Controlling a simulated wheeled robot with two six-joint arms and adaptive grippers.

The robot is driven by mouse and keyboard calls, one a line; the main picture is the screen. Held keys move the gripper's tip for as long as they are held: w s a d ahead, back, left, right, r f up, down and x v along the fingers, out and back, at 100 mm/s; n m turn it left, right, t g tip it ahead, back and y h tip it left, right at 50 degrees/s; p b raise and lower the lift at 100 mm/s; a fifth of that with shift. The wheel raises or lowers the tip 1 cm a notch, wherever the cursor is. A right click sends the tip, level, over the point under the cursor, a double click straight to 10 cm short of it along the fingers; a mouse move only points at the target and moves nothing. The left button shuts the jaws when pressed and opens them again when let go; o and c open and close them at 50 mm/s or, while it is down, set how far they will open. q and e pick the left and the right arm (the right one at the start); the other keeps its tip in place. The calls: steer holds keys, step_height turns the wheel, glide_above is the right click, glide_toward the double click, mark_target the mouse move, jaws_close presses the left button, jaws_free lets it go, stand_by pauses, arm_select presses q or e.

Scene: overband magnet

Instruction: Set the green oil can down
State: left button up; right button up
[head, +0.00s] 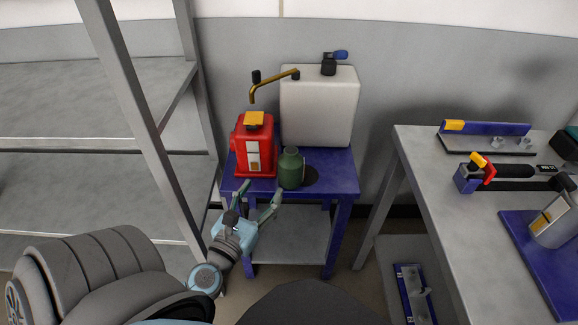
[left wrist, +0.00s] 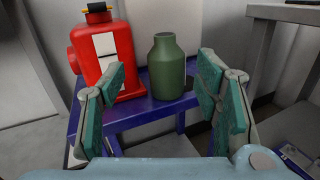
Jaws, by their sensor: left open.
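The green oil can (head: 291,170) stands upright on the blue top of a small table (head: 333,181), at its front middle. In the left wrist view the can (left wrist: 167,70) stands between and beyond my finger pads, touching neither. My left gripper (head: 258,191) is open and empty, just in front of the table's front edge. It also shows in the left wrist view (left wrist: 163,90), with its two teal pads spread apart. My right gripper is not in view.
A red canister (head: 254,148) stands left of the can, and a white tank (head: 319,107) with a brass spout stands behind. A metal shelf rack (head: 150,130) rises at left. A grey workbench (head: 440,195) with tools stands at right.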

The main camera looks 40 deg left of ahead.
mark_target(288, 157)
arm_select(q)
steer(key=shift+n, duration=0.4)
steer(key=x, duration=0.3)
steer(key=p+x, duration=0.1)
steer(key=x, duration=0.7)
steer(key=shift+d+f, duration=0.35)
steer(key=shift+d, duration=0.05)
steer(key=shift+w+a+r, duration=0.1)
steer(key=shift+w, duration=0.25)
steer(key=shift+w+a+r, duration=0.1)
steer(key=shift+w+r, duration=0.05)
steer(key=shift+w, duration=0.05)
steer(key=x, duration=0.4)
steer(key=shift+w+f, duration=0.2)
steer(key=shift+w, duration=0.15)
steer(key=shift+c, duration=0.7)
steer(key=c, duration=0.6)
jaws_close()
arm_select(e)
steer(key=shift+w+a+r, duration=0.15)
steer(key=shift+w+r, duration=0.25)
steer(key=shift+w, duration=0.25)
